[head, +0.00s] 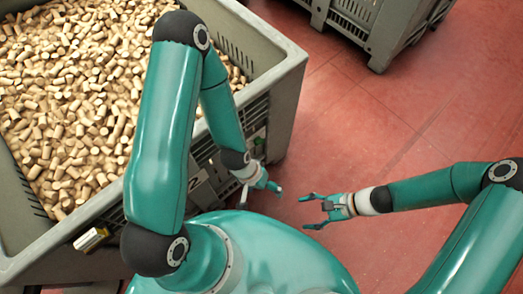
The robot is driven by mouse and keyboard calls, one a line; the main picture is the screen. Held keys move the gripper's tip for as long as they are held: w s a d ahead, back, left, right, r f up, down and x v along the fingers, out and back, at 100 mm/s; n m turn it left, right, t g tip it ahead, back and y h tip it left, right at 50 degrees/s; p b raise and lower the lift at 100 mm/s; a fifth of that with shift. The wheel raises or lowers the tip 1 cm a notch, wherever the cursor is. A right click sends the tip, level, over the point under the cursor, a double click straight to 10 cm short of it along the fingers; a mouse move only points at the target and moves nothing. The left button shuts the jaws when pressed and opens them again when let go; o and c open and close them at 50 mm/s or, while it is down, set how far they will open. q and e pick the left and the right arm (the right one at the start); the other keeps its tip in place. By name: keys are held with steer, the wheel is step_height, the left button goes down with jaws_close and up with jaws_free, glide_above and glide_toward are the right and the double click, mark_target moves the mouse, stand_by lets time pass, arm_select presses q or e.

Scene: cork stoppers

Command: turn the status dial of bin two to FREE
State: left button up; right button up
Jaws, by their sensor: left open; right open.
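A large grey bin (278,78) full of cork stoppers (75,85) fills the left of the head view. A plate with the number 2 (194,184) is on its near right side wall. My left gripper (262,197) is open and empty, close beside that wall, just right of the number plate. The status dial and its setting cannot be made out; my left arm covers part of the wall. My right gripper (305,212) is open and empty over the red floor, to the right of my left gripper and apart from the bin.
Another grey bin (385,32) stands on the red floor (350,125) at the top right. The floor between the two bins is clear. A small yellowish metallic object (92,239) is at the numbered bin's near wall.

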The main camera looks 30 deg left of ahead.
steer(key=w+a+f+m+y+b, duration=0.2)
steer(key=a+f+m+y, duration=0.1)
steer(key=a+m, duration=0.15)
steer(key=m+t+y+b, duration=0.5)
steer(key=m+t+b, duration=0.2)
steer(key=m+t, duration=0.5)
glide_toward(259, 141)
arm_select(q)
step_height(259, 141, down, 13)
steer(key=b, duration=0.1)
steer(key=shift+d, duration=0.25)
arm_select(e)
steer(key=w+a+m+g, duration=0.1)
steer(key=w+a, duration=0.2)
steer(key=a, duration=0.4)
steer(key=shift+w+a+f, duration=0.25)
steer(key=shift+w+f, duration=0.1)
steer(key=shift+f, duration=0.1)
arm_select(q)
steer(key=shift+w+r, duration=0.1)
arm_select(e)
steer(key=c, duration=1.1)
steer(key=shift+c, duration=0.2)
